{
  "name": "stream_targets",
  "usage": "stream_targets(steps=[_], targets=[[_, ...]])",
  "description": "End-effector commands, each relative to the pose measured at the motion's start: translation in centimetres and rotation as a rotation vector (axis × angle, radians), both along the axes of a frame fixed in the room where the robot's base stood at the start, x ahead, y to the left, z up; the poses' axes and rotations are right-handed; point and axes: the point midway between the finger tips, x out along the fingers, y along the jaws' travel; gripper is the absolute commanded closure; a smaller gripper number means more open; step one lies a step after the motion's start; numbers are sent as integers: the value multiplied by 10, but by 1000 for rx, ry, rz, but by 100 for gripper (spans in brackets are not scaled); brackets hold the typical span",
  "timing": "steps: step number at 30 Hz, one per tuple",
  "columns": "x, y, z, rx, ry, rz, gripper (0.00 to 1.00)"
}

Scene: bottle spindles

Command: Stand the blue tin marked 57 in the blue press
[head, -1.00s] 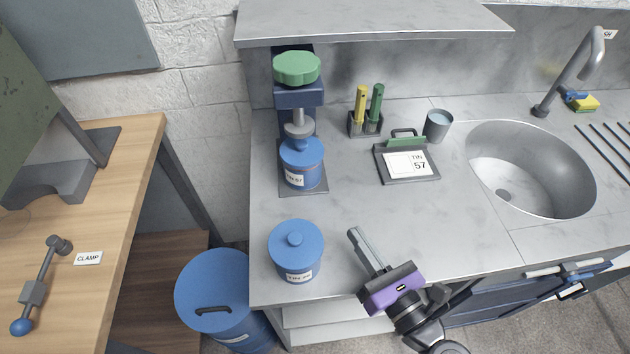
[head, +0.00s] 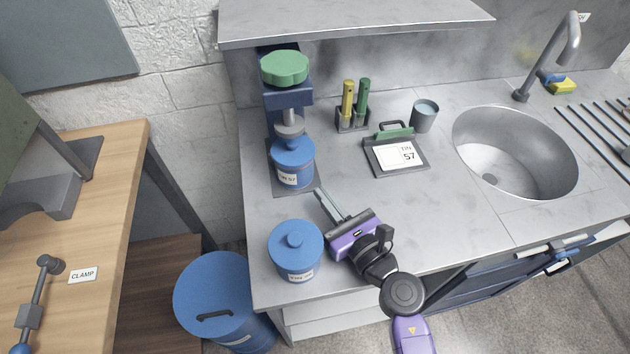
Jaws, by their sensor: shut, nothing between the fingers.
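A blue tin (head: 293,165) with a white label that appears to read 57 stands upright on the base of the blue press (head: 288,97), under its grey plunger. The press has a green top knob (head: 285,68). A second blue lidded tin (head: 296,250) stands nearer the counter's front edge; its label is too small to read surely. My purple gripper (head: 328,205) is shut and empty. It is over the counter, right of the nearer tin and in front of the press, its fingers pointing toward the press base. It appears apart from both tins.
A sink (head: 515,155) lies farther right. A blue drum (head: 215,295) stands on the floor at left.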

Motion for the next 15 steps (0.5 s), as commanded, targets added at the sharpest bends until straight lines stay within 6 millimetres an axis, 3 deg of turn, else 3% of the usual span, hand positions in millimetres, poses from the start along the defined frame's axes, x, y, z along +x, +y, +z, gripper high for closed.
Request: stream_targets(steps=[6, 15], targets=[[24, 18, 1, -1, -1, 1, 100], [32, 24, 0, 0, 0, 0, 100]])
